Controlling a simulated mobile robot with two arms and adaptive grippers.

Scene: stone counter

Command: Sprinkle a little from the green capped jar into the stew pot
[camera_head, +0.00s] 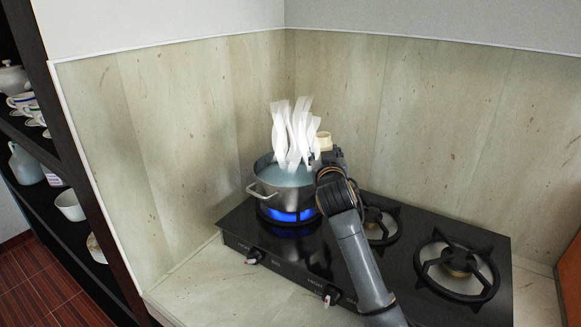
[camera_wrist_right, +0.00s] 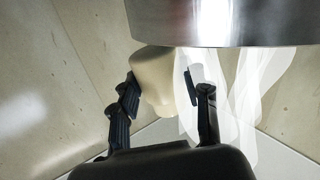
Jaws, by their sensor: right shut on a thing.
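The metal stew pot (camera_head: 273,195) stands on the lit left burner, with pale liquid inside and white steam rising. In the right wrist view, part of a metal pot wall (camera_wrist_right: 225,22) fills the top. My right gripper (camera_head: 328,160) is beside the pot's right rim. In the wrist view, the gripper (camera_wrist_right: 162,98) is shut on a beige jar (camera_wrist_right: 155,75), which sits between its fingers. The jar (camera_head: 323,140) shows small above the gripper in the head view, near the pot's rim. No green cap shows on it. My left gripper is out of view.
The black gas hob (camera_head: 315,262) has blue flame under the pot (camera_head: 288,215) and bare burners to the right (camera_head: 456,264). Tiled walls (camera_head: 440,120) close off the back and left. A dark shelf (camera_head: 75,180) with crockery stands at far left.

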